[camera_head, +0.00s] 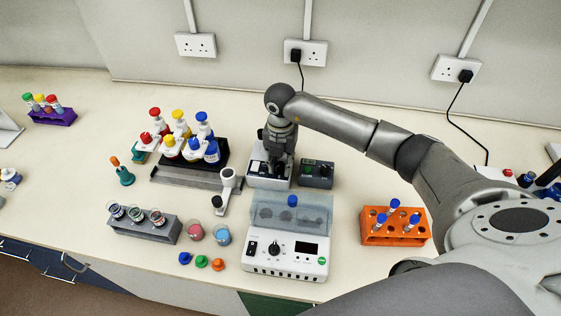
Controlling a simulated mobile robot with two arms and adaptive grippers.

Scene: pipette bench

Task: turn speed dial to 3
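My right gripper (279,166) points down over a small white and grey device (267,181) at the back middle of the bench. Its fingers are small and dark here, and I cannot tell whether they are open, shut or touching the device. Any dial on this device is hidden or too small to make out. A larger white device (287,267) stands in front, with a black round knob (274,250) beside a dark display. The knob's setting is too small to read. My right gripper is well behind this knob. My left gripper is not in view.
A dark box (316,174) stands just right of the small device. A clear cover (290,211) tops the larger device. An orange tube rack (395,239) stands right. A bottle rack (219,170), grey rack (144,226) and white stand (226,187) are left. Loose caps lie front left.

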